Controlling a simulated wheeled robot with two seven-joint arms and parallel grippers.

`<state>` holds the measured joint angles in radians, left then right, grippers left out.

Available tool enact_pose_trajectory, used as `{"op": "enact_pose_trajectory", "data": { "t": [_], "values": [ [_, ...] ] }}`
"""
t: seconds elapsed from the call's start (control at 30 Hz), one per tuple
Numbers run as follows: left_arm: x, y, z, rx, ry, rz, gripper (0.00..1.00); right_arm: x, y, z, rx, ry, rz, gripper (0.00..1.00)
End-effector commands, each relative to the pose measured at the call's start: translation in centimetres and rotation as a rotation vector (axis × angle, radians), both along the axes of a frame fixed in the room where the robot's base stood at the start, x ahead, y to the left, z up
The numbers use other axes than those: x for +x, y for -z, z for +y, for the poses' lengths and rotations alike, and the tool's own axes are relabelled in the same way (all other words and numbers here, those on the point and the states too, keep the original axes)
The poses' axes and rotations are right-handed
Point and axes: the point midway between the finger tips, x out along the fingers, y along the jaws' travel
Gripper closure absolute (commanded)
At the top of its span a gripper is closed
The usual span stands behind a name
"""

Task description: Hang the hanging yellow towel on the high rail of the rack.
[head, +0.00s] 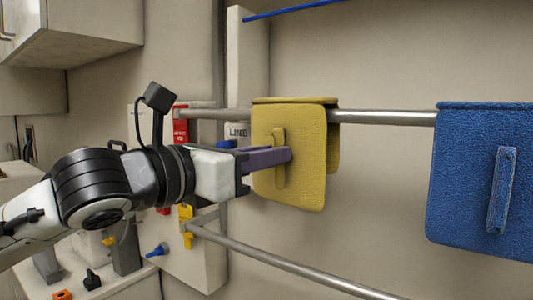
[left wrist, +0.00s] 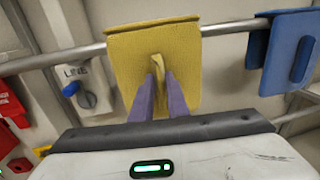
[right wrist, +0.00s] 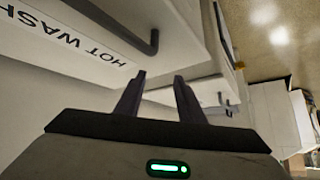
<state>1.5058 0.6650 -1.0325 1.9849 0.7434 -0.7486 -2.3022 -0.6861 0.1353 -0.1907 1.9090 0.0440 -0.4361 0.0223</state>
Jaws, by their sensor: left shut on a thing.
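The yellow towel (head: 308,185) is draped over the high rail (head: 385,117) of the rack, with its front flap hanging lower than the back one. It also shows over the rail in the left wrist view (left wrist: 130,62). My left gripper (head: 284,155) is in front of the towel, shut on the upright yellow tab (head: 279,180) on its front flap. In the left wrist view its fingers (left wrist: 160,78) close around the tab. My right gripper (right wrist: 160,82) is away from the rack, open and empty in the right wrist view.
A blue towel (head: 465,180) hangs on the same rail to the right, with a gap between. A low rail (head: 290,265) runs below. A panel with a red part (head: 181,125) stands left. A "HOT WASH" front (right wrist: 65,35) and handle are near my right gripper.

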Motion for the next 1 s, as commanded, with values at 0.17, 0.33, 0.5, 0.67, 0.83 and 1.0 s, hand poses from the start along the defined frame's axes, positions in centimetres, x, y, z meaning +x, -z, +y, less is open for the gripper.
{"op": "enact_pose_trajectory", "data": {
  "t": [0.17, 0.33, 0.5, 0.67, 0.83, 1.0],
  "values": [
    [0.10, 0.53, -0.10, 0.002, 0.001, 0.013, 1.00, -0.01, 0.02, 0.00, 0.000, 0.000, 0.000, 0.65],
    [0.10, 0.65, -0.10, 0.002, 0.001, 0.013, 1.00, 0.00, 0.03, 0.00, 0.000, 0.000, 0.000, 0.65],
    [0.08, 0.64, -0.09, 0.002, 0.001, 0.011, 0.69, -0.01, 0.02, 0.00, 0.000, 0.000, 0.000, 0.65],
    [0.05, 0.43, -0.06, 0.000, 0.000, 0.006, 0.64, 0.00, 0.01, -0.01, 0.000, 0.000, 0.000, 0.65],
    [0.01, 0.39, 0.01, 0.002, 0.000, 0.005, 0.64, -0.01, -0.01, 0.00, 0.000, 0.000, 0.000, 0.65],
    [-0.52, 0.25, 0.51, 0.001, 0.000, 0.004, 0.64, -0.01, -0.23, -0.01, 0.000, 0.000, 0.000, 0.65]
  ]
}}
